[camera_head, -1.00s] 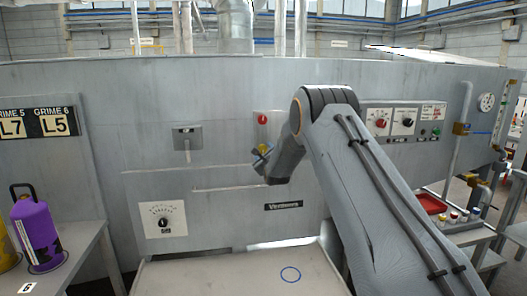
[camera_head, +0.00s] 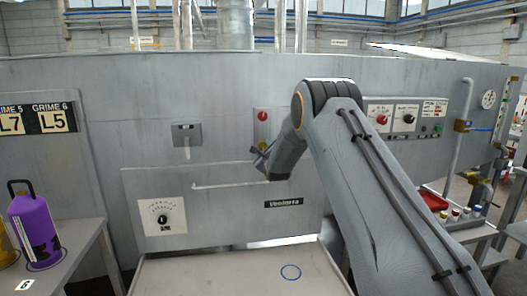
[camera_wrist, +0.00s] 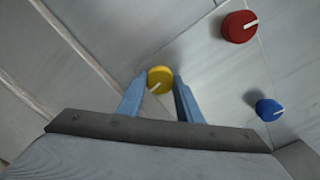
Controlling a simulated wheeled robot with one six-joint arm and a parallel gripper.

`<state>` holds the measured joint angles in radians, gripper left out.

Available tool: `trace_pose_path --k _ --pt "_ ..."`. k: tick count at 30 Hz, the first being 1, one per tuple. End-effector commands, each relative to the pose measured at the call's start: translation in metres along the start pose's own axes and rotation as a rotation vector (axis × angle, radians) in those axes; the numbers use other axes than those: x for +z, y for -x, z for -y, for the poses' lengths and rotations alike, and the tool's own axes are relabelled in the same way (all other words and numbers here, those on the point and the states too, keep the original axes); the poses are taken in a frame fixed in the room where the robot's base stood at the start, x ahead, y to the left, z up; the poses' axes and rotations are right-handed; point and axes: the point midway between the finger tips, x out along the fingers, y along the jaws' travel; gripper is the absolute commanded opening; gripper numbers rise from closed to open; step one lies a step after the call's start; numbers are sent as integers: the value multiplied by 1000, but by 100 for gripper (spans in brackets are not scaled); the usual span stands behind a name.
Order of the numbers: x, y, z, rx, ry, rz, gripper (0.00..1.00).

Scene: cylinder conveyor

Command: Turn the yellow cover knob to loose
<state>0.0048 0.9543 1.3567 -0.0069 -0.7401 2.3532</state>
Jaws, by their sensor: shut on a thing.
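The yellow cover knob (camera_wrist: 160,79) is round with a pale pointer line, seen in the wrist view on the grey panel. My gripper (camera_wrist: 158,88) has its two blue fingers on either side of the knob and is shut on it. The knob's pointer slants toward the lower left in that view. In the head view my gripper (camera_head: 262,155) is at the machine's front panel, below a red knob (camera_head: 262,116). The yellow knob is mostly hidden there by my gripper and arm.
In the wrist view a red knob (camera_wrist: 240,26) and a blue knob (camera_wrist: 268,109) sit to the right of my gripper. A dial plate (camera_head: 162,218) is at lower left of the panel. A purple canister (camera_head: 35,232) stands on the left bench.

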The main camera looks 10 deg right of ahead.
Motion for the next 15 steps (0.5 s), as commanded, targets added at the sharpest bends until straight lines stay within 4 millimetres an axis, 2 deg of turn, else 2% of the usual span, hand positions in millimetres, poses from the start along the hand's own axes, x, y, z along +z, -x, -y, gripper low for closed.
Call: trace_pose_path --k 15 --pt "-2 -1 -2 -1 464 1 10"
